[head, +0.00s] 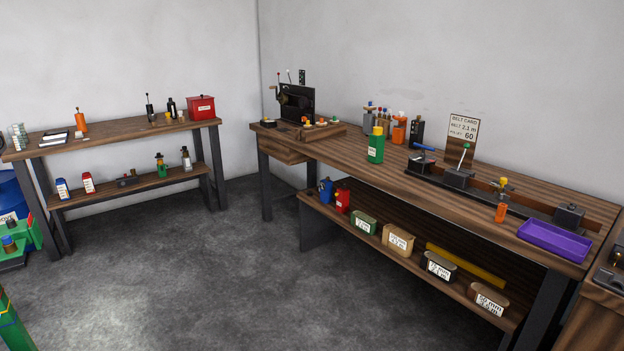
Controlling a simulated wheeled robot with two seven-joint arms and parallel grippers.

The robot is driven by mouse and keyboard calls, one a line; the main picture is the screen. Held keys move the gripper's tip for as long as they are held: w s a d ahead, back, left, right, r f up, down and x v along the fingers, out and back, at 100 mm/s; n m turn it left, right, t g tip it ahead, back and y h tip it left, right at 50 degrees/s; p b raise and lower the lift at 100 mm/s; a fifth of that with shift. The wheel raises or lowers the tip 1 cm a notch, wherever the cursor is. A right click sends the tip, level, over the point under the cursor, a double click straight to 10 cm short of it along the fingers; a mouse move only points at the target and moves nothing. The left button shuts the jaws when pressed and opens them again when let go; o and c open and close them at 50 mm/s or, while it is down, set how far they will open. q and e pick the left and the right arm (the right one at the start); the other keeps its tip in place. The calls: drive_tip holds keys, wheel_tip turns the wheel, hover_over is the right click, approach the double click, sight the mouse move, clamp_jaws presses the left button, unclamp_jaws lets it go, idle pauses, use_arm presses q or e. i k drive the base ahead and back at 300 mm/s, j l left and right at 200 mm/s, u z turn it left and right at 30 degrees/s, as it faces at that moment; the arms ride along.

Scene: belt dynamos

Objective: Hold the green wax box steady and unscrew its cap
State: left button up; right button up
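A green box (375,150) with a yellow cap (378,130) on top stands upright on the long wooden bench, toward its left half. It looks like the wax box, and the cap sits on it. A white label shows on its front. Neither of my grippers is in view, and nothing touches the box.
The long bench (342,152) has bare wood around the box. To its right are a card sign (463,129), a clamp fixture (458,177), an orange cup (501,212) and a purple tray (554,239). Orange bottles (399,130) stand behind. The floor (225,270) in front is clear.

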sight(376, 143)
drive_tip(key=i+j+u, duration=0.25)
drive_tip(key=i, duration=1.8)
drive_tip(key=i+j+z, duration=0.1)
drive_tip(key=i+z, duration=0.3)
drive_tip(key=i+j+z, duration=0.15)
drive_tip(key=i+z, duration=0.25)
drive_tip(key=i+j+z, duration=0.25)
drive_tip(key=z, duration=0.2)
drive_tip(key=i+j+z, duration=0.25)
drive_tip(key=j+z, duration=0.15)
drive_tip(key=i+j+z, duration=0.15)
drive_tip(key=j+z, duration=0.25)
drive_tip(key=j, duration=0.1)
